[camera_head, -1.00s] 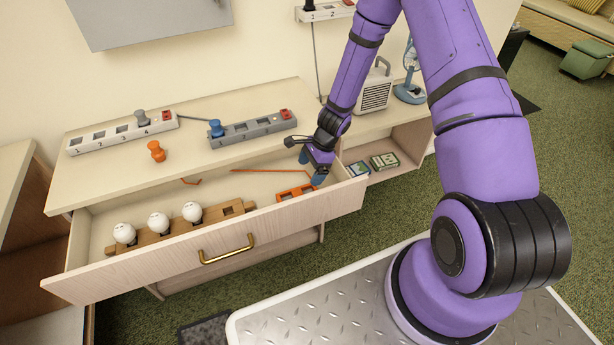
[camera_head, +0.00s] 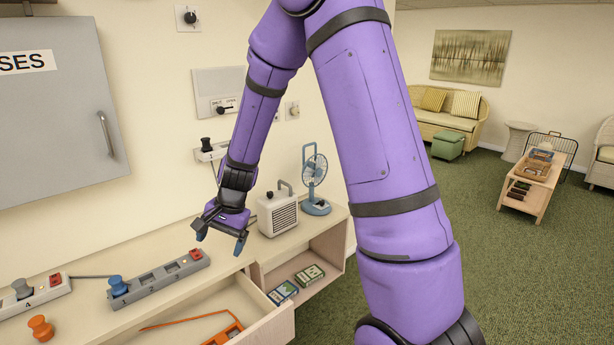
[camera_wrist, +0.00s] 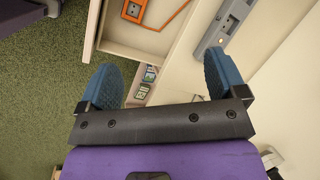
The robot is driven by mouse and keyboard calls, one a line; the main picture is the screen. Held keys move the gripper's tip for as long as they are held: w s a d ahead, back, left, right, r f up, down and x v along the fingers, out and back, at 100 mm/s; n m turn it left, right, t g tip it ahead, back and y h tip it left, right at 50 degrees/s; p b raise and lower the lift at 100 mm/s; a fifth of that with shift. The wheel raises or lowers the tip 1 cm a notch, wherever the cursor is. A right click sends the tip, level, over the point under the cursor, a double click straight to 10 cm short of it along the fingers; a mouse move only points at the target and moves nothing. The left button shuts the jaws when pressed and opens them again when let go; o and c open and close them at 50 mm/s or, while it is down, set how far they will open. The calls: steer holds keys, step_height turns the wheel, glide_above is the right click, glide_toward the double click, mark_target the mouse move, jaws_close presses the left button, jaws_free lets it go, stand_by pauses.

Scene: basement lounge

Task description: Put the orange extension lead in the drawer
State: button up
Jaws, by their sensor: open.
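The orange extension lead lies in the open drawer: its orange socket block (camera_head: 228,332) is near the drawer's right end, with the orange cable (camera_head: 185,320) running left from it. The block (camera_wrist: 135,10) and cable also show at the top of the wrist view. The drawer (camera_head: 272,322) is pulled out; its front is partly cut off at the bottom of the head view. My gripper (camera_head: 221,238) is open and empty, raised above the cabinet top and apart from the lead. Its two blue fingers (camera_wrist: 160,82) are spread wide in the wrist view.
A grey power strip (camera_head: 158,280) with a blue plug (camera_head: 117,286) lies on the cabinet top. An orange plug (camera_head: 40,328) stands left of it. A heater (camera_head: 278,214) and a blue fan (camera_head: 315,185) stand right. Small boxes (camera_head: 297,284) sit in the open shelf.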

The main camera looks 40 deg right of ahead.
steer(key=s+r+n, duration=0.4)
steer(key=s+r, duration=0.2)
steer(key=r, duration=0.5)
steer(key=s+d+r+n+t+h, duration=0.1)
steer(key=s+r+n, duration=0.2)
steer(key=s+r, duration=0.4)
steer(key=s+d+r+n+t+h, duration=0.2)
steer(key=s+r, duration=0.5)
steer(key=s, duration=0.7)
steer(key=shift+n+t, duration=0.3)
steer(key=shift+n, duration=0.5)
